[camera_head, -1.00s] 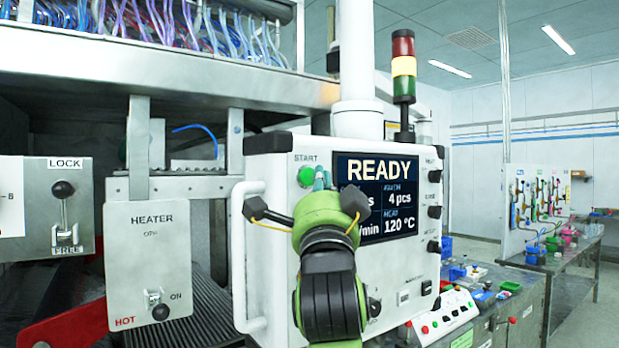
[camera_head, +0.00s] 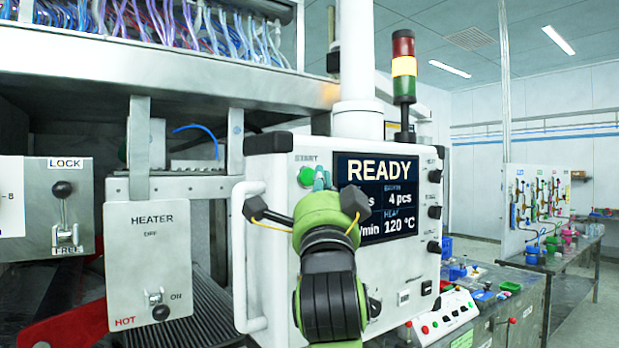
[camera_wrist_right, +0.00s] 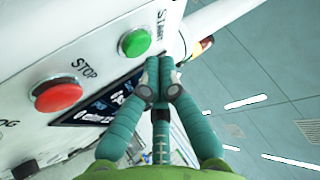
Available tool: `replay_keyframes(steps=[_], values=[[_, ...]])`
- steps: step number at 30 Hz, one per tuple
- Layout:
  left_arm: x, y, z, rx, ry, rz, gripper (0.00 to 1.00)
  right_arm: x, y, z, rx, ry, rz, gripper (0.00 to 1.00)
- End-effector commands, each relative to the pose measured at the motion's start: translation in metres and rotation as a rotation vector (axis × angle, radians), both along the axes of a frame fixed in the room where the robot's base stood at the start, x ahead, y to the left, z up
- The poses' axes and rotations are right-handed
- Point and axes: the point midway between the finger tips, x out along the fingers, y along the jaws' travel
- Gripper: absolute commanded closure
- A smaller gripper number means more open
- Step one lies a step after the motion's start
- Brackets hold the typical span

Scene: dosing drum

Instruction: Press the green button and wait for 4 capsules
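The green START button (camera_head: 306,176) sits at the upper left of the white control panel (camera_head: 280,210). It also shows in the right wrist view (camera_wrist_right: 134,43), just above and left of my fingertips. My right gripper (camera_head: 322,180) is in front of the panel, its fingertips just right of the green button in the head view. In the right wrist view its teal fingers (camera_wrist_right: 159,82) are together and empty, apart from the button in the picture. The screen (camera_head: 378,197) reads READY and 4 pcs, partly hidden by my gripper. No capsules can be made out. My left gripper is not in view.
A red STOP button (camera_wrist_right: 58,94) is close to the green one. A white handle (camera_head: 240,255) stands out at the panel's left edge. A HEATER box (camera_head: 148,265) is further left. The signal tower (camera_head: 404,68) shows yellow lit.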

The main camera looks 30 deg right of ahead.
Motion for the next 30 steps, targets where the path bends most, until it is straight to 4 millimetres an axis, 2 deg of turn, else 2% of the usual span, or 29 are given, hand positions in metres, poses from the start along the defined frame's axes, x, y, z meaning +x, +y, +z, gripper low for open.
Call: replay_keyframes(steps=[10, 30], values=[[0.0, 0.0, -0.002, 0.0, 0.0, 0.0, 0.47, 0.008, 0.001, -0.001, 0.0, 0.001, 0.001, 1.0], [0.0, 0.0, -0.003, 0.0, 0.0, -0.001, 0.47, 0.012, 0.001, 0.0, 0.0, -0.001, -0.001, 1.0]])
